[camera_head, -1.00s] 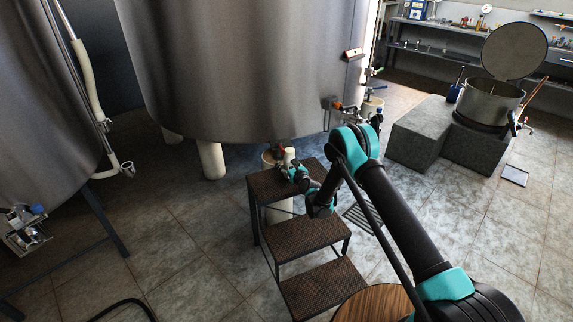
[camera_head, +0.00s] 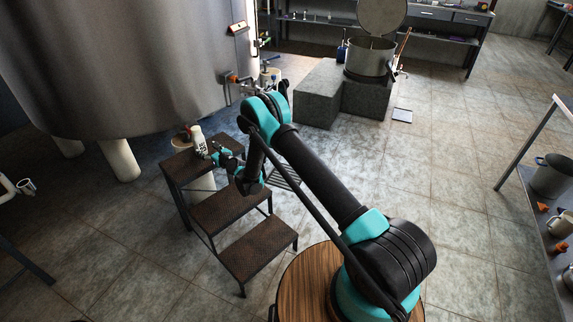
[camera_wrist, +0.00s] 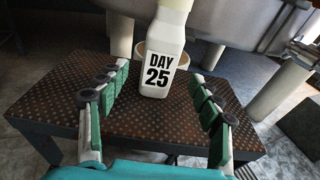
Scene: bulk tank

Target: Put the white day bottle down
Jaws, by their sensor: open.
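The white day bottle (camera_head: 199,138) stands on the top step of the dark step stool (camera_head: 180,168) in the head view. In the wrist view the bottle (camera_wrist: 160,68) reads "DAY 25" and looks upright near the far edge of the perforated top (camera_wrist: 130,123); its upper end is cut off by the frame. My gripper (camera_head: 213,156) is open at the near side of the bottle. In the wrist view its fingers (camera_wrist: 158,78) lie to the left and right of the bottle, with visible gaps, so it is not gripped.
A round container (camera_wrist: 182,60) is partly hidden behind the bottle, beyond the stool. The large steel tank (camera_head: 120,60) rises behind the stool. Grey blocks (camera_head: 330,95) carry a lidded pot (camera_head: 370,58). A shelf table (camera_head: 540,210) is at right. Floor between is clear.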

